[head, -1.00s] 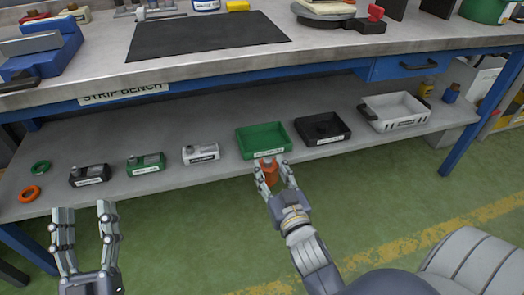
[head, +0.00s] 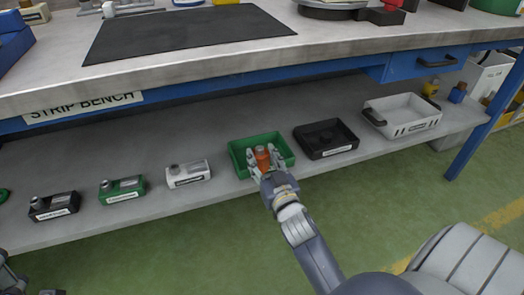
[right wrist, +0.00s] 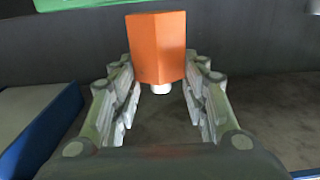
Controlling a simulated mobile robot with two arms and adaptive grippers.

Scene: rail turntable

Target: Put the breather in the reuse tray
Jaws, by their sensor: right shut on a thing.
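The orange breather (head: 262,157), with a pale stub at its lower end in the right wrist view (right wrist: 157,48), is between the fingers of my right gripper (head: 263,162). My right gripper is shut on it and holds it over the green tray (head: 237,165) on the lower shelf. Whether it touches the tray floor cannot be told. A black tray (head: 340,150) and a white tray (head: 420,128) stand to the right. The tray labels are too small to read, so I cannot tell which is the reuse tray. My left gripper (head: 20,285) shows only in part at the lower left corner.
Small black (head: 54,206), green (head: 122,190) and white (head: 188,174) labelled boxes stand left of the green tray. The strip bench top (head: 330,40) overhangs the shelf from above. A bench leg (head: 480,135) stands at the right. Shelf space behind the trays is clear.

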